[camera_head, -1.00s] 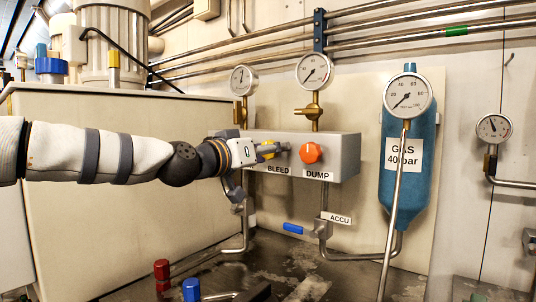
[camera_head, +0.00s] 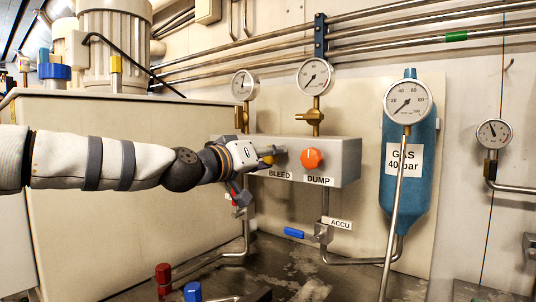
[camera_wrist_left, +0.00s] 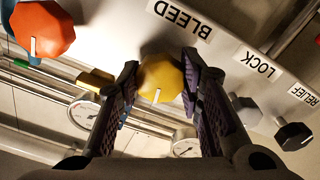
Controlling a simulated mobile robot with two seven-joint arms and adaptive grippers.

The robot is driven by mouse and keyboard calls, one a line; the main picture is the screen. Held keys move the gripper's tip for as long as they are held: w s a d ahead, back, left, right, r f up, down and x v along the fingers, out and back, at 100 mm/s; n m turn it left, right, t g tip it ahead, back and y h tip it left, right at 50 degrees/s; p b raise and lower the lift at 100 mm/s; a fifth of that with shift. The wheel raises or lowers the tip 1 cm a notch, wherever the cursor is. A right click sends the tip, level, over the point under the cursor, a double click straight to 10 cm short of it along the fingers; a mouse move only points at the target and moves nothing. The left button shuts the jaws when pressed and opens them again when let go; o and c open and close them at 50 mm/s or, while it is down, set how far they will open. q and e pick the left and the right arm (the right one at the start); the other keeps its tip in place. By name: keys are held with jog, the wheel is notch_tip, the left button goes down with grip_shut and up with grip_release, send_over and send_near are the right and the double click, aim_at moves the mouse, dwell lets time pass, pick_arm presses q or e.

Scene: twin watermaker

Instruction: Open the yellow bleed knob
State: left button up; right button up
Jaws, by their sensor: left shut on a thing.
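The yellow bleed knob (camera_head: 268,160) is on the front of the grey valve block (camera_head: 343,165), above the BLEED label. My left gripper (camera_head: 274,156) covers much of it in the head view. In the left wrist view the yellow knob (camera_wrist_left: 160,80) sits between the two dark finger pads of my left gripper (camera_wrist_left: 160,92), which is shut on it. A white line shows on the knob's face. My right gripper is in neither view.
The orange DUMP knob (camera_head: 312,159) is close to the right of the bleed knob. Gauges (camera_head: 314,76) stand above the block. A blue-handled ACCU valve (camera_head: 294,232) is below, and a blue gas bottle (camera_head: 420,190) is at right. Dark knobs (camera_wrist_left: 293,136) show in the wrist view.

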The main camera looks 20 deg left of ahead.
pick_arm(q)
jog(key=n, duration=0.4)
jog(key=shift+p, duration=0.3)
jog(key=n, duration=0.8)
jog(key=shift+n, duration=1.6)
jog(key=o, duration=1.2)
jog(key=shift+d, duration=0.1)
